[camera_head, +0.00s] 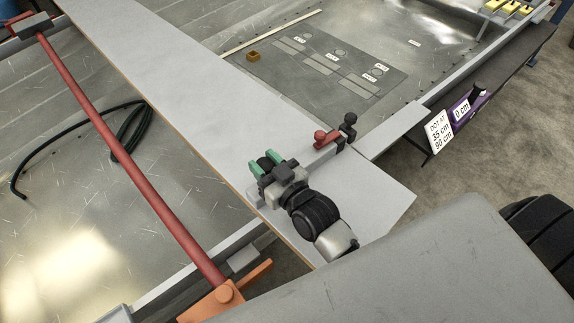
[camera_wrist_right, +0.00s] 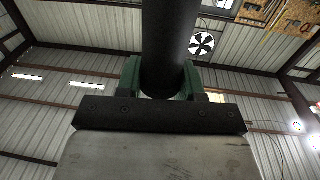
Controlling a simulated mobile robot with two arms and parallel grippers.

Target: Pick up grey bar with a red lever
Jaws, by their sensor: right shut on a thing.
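The grey bar (camera_head: 318,157) with a red lever (camera_head: 327,140) and black knobs at its far end shows on the right half of the pale plank in the head view. My right gripper (camera_head: 272,164) has green fingers and is at the bar's near end, shut on a dark round part there. In the right wrist view a thick dark cylinder (camera_wrist_right: 168,45) stands between the green fingers, which touch its sides. My gripper hides part of the bar. I cannot tell whether the bar rests on the plank or hangs just above it. My left gripper is not in view.
The pale plank (camera_head: 165,55) runs across the open metal hull. A long red bar (camera_head: 125,160) with an orange end lies to its left, near a black hose (camera_head: 65,127).

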